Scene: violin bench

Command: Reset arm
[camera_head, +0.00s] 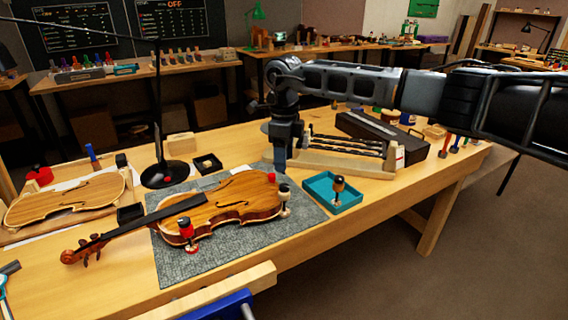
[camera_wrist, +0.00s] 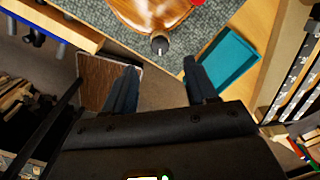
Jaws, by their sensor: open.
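My gripper (camera_head: 280,158) hangs pointing down over the bench, behind the violin in the head view. Its two fingers are apart with nothing between them in the wrist view (camera_wrist: 160,72). The violin (camera_head: 235,203) lies on a grey mat (camera_head: 190,266); its lower edge shows in the wrist view (camera_wrist: 140,12). A red-topped clamp (camera_head: 186,231) and a black-topped clamp (camera_head: 285,200) stand at the violin's near and right edges. The tray also shows in the wrist view (camera_wrist: 232,50).
A rack of dark tools (camera_head: 345,148) and a long dark case (camera_head: 390,135) lie behind the tray. A black lamp base (camera_head: 165,174) and an unstrung violin body (camera_head: 65,203) are at left. A blue and wooden piece (camera_head: 225,300) fronts the bench.

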